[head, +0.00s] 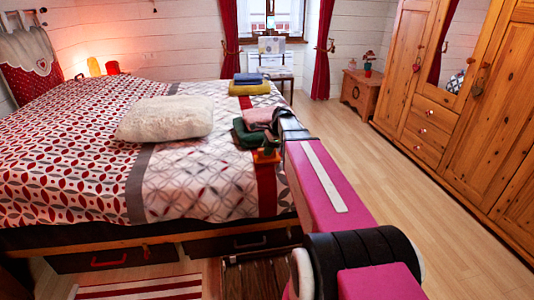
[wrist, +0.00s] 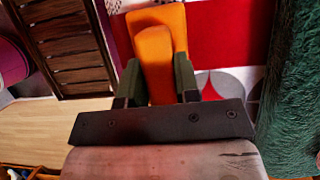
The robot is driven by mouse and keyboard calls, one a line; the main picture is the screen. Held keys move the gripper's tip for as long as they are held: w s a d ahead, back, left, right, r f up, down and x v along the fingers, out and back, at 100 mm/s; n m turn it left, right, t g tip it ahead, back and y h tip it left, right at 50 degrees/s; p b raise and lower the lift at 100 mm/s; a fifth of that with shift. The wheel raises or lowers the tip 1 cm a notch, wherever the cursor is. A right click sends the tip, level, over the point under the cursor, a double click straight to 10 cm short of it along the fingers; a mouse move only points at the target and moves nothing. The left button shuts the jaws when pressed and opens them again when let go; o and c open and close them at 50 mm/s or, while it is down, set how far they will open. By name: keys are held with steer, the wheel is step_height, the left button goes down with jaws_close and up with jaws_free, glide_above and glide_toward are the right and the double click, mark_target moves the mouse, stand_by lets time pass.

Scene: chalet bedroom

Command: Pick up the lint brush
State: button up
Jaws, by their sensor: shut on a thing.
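The lint brush (wrist: 158,45) is orange, with a long handle and a wider end, in the upper middle of the wrist view. My gripper (wrist: 157,82) is shut on it, with a finger on each side of the handle. In the head view the small orange brush (head: 266,156) shows at the bed's right edge, below the end of my arm. The fingers are mostly hidden there. I cannot tell whether the brush still touches the bedcover.
A dark green folded cloth (wrist: 292,90) lies close right of my gripper; it also shows on the bed (head: 247,134). A white pillow (head: 166,118) and folded blue and yellow cloths (head: 249,84) lie farther off. A dark slatted wooden piece (wrist: 70,50) stands below the bed edge. Floor is clear rightward.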

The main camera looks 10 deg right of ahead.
steer(key=r, duration=0.2)
steer(key=a+r, duration=0.1)
steer(key=r, duration=0.1)
steer(key=shift+s, duration=0.4)
steer(key=s+a+r, duration=0.5)
steer(key=a+r, duration=0.1)
steer(key=a, duration=0.2)
steer(key=shift+s+a, duration=0.35)
steer(key=shift+a, duration=0.05)
steer(key=shift+r, duration=0.1)
